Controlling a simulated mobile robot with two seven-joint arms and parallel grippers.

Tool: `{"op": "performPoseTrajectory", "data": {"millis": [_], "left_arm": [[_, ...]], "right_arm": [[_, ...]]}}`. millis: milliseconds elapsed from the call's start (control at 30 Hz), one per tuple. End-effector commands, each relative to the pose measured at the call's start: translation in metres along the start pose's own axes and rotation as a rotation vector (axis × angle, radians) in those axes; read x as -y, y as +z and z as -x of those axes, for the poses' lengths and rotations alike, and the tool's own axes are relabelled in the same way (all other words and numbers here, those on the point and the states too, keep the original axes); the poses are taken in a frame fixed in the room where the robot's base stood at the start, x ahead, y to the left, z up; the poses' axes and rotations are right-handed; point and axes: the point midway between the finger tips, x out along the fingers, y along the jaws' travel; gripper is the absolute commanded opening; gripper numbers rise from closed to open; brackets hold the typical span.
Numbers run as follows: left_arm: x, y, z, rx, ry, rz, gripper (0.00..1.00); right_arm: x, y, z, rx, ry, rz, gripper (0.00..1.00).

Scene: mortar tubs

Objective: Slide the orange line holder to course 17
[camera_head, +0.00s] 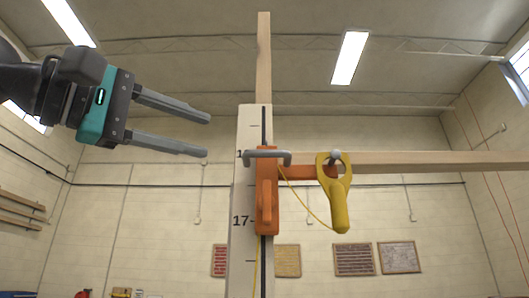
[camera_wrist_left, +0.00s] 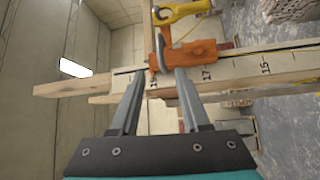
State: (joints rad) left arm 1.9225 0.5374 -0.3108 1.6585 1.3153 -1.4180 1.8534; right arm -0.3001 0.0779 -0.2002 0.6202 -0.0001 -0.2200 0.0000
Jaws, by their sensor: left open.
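The orange line holder (camera_head: 267,222) sits on the upright pale gauge rod (camera_head: 244,190), with a grey bar handle (camera_head: 268,155) across its top. The label 17 (camera_head: 240,221) is beside the holder's lower part; a higher label is partly hidden by the bar. My left gripper (camera_head: 208,136) is open and empty, left of the rod and slightly above the bar. In the left wrist view, the holder (camera_wrist_left: 195,53) and its grey bar lie ahead of the open fingers (camera_wrist_left: 160,74); I cannot tell whether they touch the bar. My right gripper is not in view.
A yellow looped tool (camera_head: 340,210) hangs on a peg at the holder's right, with a thin yellow line. A wooden beam (camera_head: 430,162) runs rightward from behind the holder. The space left of the rod is open. Framed boards hang on the far wall.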

Motion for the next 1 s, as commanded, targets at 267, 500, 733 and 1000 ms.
{"op": "performPoseTrajectory", "data": {"millis": [267, 500, 733, 1000], "left_arm": [[-0.002, -0.001, -0.058, 0.003, -0.004, 0.002, 0.46], [-0.003, -0.001, -0.107, 0.001, -0.002, 0.002, 0.46], [-0.001, -0.001, -0.136, 0.000, -0.001, 0.002, 0.46], [0.000, -0.001, -0.143, 0.000, 0.001, 0.000, 0.46]], "right_arm": [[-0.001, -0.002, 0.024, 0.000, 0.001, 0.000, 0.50], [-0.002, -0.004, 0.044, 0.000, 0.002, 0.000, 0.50], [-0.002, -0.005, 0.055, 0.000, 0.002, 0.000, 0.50], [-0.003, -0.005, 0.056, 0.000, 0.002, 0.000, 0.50]]}}
